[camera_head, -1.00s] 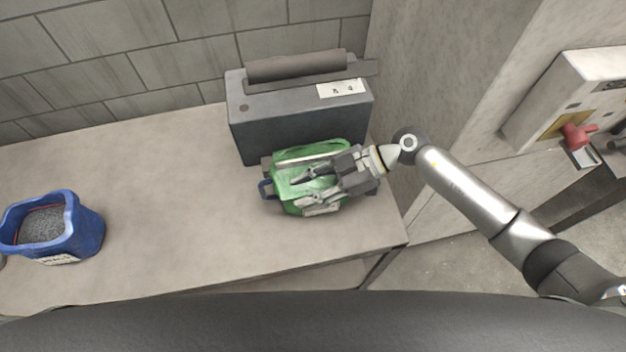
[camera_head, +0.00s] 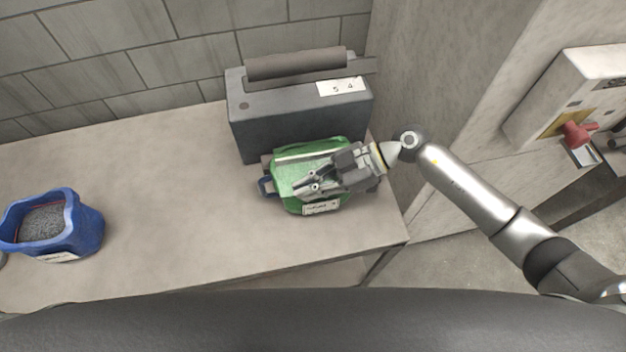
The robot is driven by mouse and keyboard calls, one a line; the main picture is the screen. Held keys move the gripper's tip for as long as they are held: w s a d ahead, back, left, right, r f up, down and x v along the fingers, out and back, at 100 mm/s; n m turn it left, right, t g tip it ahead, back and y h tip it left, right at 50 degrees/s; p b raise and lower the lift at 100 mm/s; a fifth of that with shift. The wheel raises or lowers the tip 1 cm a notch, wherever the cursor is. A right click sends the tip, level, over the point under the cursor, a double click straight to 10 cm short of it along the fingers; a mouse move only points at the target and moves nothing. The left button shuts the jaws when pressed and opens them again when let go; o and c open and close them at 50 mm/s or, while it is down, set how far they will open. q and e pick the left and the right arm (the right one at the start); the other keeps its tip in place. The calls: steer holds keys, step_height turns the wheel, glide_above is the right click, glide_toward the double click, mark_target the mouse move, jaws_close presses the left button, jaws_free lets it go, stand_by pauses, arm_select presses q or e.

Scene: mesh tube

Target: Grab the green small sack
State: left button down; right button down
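The green small sack (camera_head: 285,178) lies on the table in front of the dark case, with a white tag on its near side. My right gripper (camera_head: 303,184) reaches in from the right over the top of the sack. Its fingers are close together and appear to pinch the sack's upper side. The gripper hides the sack's right part. My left gripper is not in view.
The dark case (camera_head: 290,125) with a roller-like handle and a white label stands right behind the sack. A blue container (camera_head: 85,228) with grey grainy fill stands at the table's left. The table (camera_head: 180,190) between them is clear. A wall panel with a red handle (camera_head: 577,134) is at the right.

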steer(key=shift+r, duration=0.1)
stand_by(0.3)
steer(key=shift+r+b, duration=0.35)
steer(key=shift+r, duration=0.4)
steer(key=s+a+r+b, duration=0.1)
steer(key=s+a+r, duration=0.8)
steer(key=s+r, duration=0.1)
steer(key=shift+s+a+r+b, duration=0.15)
steer(key=shift+r+b, duration=0.25)
steer(key=shift+r, duration=0.25)
